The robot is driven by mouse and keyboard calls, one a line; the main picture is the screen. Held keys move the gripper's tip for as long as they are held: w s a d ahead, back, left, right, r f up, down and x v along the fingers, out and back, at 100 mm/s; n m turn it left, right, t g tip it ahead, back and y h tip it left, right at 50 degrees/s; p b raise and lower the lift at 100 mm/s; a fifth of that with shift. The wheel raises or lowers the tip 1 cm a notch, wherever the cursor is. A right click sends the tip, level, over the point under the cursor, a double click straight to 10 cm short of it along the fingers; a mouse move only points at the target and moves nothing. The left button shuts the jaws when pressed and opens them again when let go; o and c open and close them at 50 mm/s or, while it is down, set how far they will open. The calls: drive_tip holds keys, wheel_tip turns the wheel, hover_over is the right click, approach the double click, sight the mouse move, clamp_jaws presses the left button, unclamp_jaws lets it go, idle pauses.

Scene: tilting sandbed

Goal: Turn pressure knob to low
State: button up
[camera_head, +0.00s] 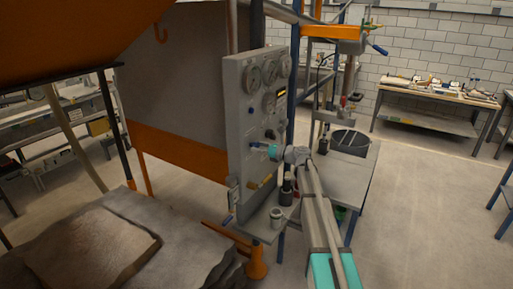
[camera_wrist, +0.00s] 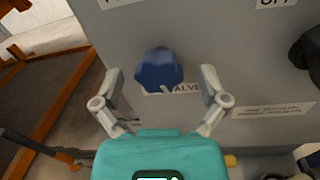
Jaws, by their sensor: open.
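The grey control panel (camera_head: 237,130) stands upright in the middle of the head view, with several round gauges (camera_head: 253,79) on its upper part. In the wrist view a blue faceted knob (camera_wrist: 158,70) sits on the panel above a label (camera_wrist: 187,88) whose readable end is "ALVE". My gripper (camera_wrist: 161,84) is open, with one finger on each side of the blue knob; I cannot tell whether they touch it. In the head view my gripper (camera_head: 261,148) is at the panel's front face. I cannot read any label naming a pressure knob.
A black knob (camera_wrist: 308,55) is at the right edge of the wrist view, below a label (camera_wrist: 276,4) ending in "OFF". A small bench (camera_head: 352,172) with a dark bucket stands right of the panel. The sandbed (camera_head: 95,245) lies at lower left. Open floor (camera_head: 430,190) is at right.

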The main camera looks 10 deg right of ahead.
drive_tip(key=shift+w+a, duration=0.2)
drive_tip(key=shift+a, duration=0.1)
drive_tip(key=c, duration=1.1)
drive_tip(key=shift+c, duration=0.2)
